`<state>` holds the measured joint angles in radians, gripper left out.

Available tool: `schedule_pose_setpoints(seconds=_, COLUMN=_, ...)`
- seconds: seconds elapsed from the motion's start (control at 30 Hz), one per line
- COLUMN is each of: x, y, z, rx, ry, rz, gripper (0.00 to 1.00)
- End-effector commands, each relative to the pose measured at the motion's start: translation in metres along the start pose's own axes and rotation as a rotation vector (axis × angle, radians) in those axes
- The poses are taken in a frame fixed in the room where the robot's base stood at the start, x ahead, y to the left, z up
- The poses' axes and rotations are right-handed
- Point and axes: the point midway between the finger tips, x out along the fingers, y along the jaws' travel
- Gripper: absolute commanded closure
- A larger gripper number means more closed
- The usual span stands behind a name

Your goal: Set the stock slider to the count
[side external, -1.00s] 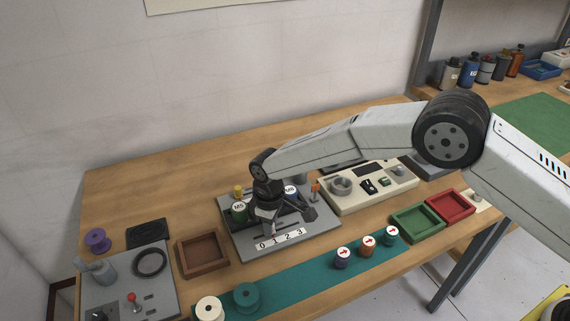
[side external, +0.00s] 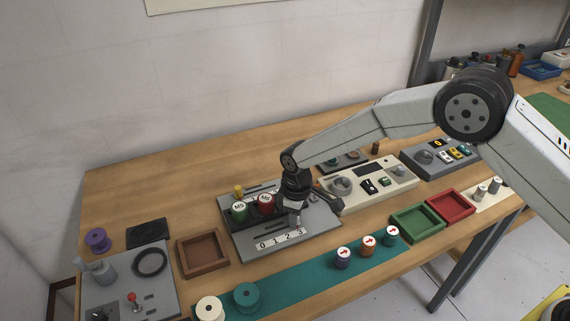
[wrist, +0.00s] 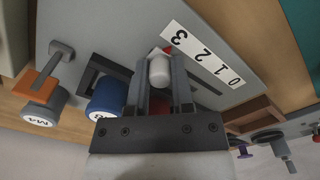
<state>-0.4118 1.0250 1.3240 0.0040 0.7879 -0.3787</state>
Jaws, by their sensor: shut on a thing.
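The stock slider has a pale cylindrical knob (wrist: 159,70) with a bit of red at its far side in the wrist view. My gripper (side external: 295,220) is shut on this knob; its two fingers (wrist: 160,82) lie on either side of it. The white number strip (side external: 280,239) reads 0 to 3 on the grey panel (side external: 245,252). In the wrist view the knob stands beside the 3 end of the strip (wrist: 205,57). On the panel's rack are a green-bodied jar (side external: 239,209), a red jar (side external: 266,204) and a blue jar (wrist: 108,97); my gripper hides the blue one in the side view.
A brown tray (side external: 203,264) is left of the panel, a cream console (side external: 345,205) right. Several arrow-topped jars (side external: 367,247) stand on the teal strip (side external: 310,275) in front.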

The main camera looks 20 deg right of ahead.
Motion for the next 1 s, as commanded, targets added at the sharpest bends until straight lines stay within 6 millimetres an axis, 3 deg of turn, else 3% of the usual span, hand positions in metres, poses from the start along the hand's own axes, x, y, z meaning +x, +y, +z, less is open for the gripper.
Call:
schedule_pose_setpoints(seconds=0.1, x=0.0, y=0.005, z=0.004, rx=0.004, ry=-0.008, rz=0.003, gripper=1.0)
schedule_pose_setpoints(seconds=0.13, x=0.0, y=0.006, z=0.004, rx=0.004, ry=-0.008, rz=0.003, gripper=0.62)
schedule_pose_setpoints(seconds=0.2, x=0.0, y=0.005, z=0.004, rx=0.005, ry=-0.008, rz=0.003, gripper=0.4)
schedule_pose_setpoints(seconds=0.23, x=0.0, y=0.005, z=0.004, rx=0.004, ry=-0.008, rz=0.003, gripper=0.36)
schedule_pose_setpoints(seconds=0.67, x=-0.004, y=0.003, z=0.002, rx=0.003, ry=-0.005, rz=0.002, gripper=0.36)
schedule_pose_setpoints(seconds=1.0, x=-0.038, y=0.003, z=0.002, rx=0.003, ry=-0.003, rz=0.003, gripper=0.36)
